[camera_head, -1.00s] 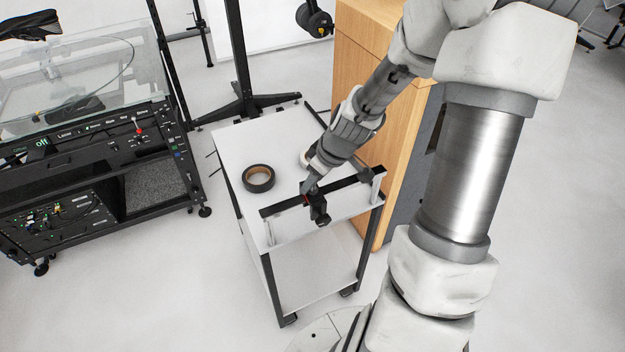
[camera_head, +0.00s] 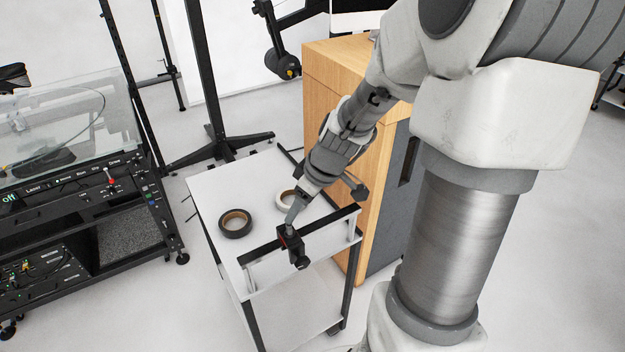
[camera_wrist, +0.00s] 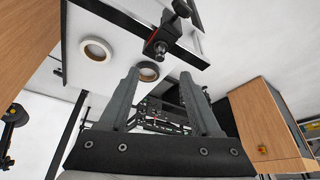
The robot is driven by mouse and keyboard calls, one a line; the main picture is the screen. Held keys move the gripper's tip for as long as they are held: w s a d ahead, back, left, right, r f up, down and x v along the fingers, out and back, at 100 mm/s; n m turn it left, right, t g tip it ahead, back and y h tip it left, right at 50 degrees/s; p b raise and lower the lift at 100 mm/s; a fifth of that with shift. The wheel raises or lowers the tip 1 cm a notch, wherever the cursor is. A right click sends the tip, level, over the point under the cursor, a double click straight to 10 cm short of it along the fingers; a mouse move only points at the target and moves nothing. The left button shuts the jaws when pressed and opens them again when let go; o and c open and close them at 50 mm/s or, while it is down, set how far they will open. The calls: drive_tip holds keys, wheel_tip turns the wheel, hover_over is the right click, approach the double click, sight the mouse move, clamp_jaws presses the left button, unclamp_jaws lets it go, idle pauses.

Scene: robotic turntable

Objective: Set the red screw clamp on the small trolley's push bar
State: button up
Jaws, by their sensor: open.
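The red screw clamp (camera_head: 293,246), mostly black with a small red part, sits at the black push bar (camera_head: 336,218) of the small trolley, near the bar's middle. In the wrist view the clamp (camera_wrist: 163,38) lies across the push bar (camera_wrist: 118,15), with its screw end sticking out past it. My gripper (camera_wrist: 160,73) is open, its two fingers apart with nothing between the tips. The clamp is just beyond the fingertips. In the head view my gripper (camera_head: 290,222) comes down over the bar right by the clamp. The clamp's grip on the bar is too small to make out.
A black tape roll (camera_head: 235,223) and a white tape roll (camera_head: 285,199) lie on the trolley top (camera_head: 215,187). A wooden cabinet (camera_head: 330,75) stands close behind on the right. A black equipment rack (camera_head: 100,205) is at left, with clear floor between.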

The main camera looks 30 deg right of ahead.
drive_tip(key=p+v, duration=0.1)
drive_tip(key=v, duration=0.7)
drive_tip(key=w+a+r+m+t+b, duration=0.15)
drive_tip(key=w+a+r+b, duration=0.3)
drive_tip(key=w+a, duration=0.45)
drive_tip(key=a+r+t+y+b, duration=0.1)
drive_tip(key=a+r, duration=0.3)
drive_tip(key=a, duration=0.3)
drive_tip(key=a+r+t+b, duration=0.1)
drive_tip(key=a+r+t, duration=0.1)
drive_tip(key=a+r, duration=0.35)
drive_tip(key=s+d+f+m+g+h+p, duration=0.1)
drive_tip(key=s+d, duration=0.4)
drive_tip(key=s, duration=0.5)
drive_tip(key=s+d+f+m+g+h+p, duration=0.1)
drive_tip(key=s+d+p, duration=0.4)
drive_tip(key=s, duration=0.6)
wheel_tip(320, 180, down, 2)
drive_tip(key=shift+s+f+m+g+h, duration=0.1)
drive_tip(key=shift+s+m+g+h, duration=0.4)
drive_tip(key=shift+m, duration=0.65)
drive_tip(key=shift+w, duration=0.25)
drive_tip(key=shift+c, duration=1.1)
drive_tip(key=shift+s, duration=0.1)
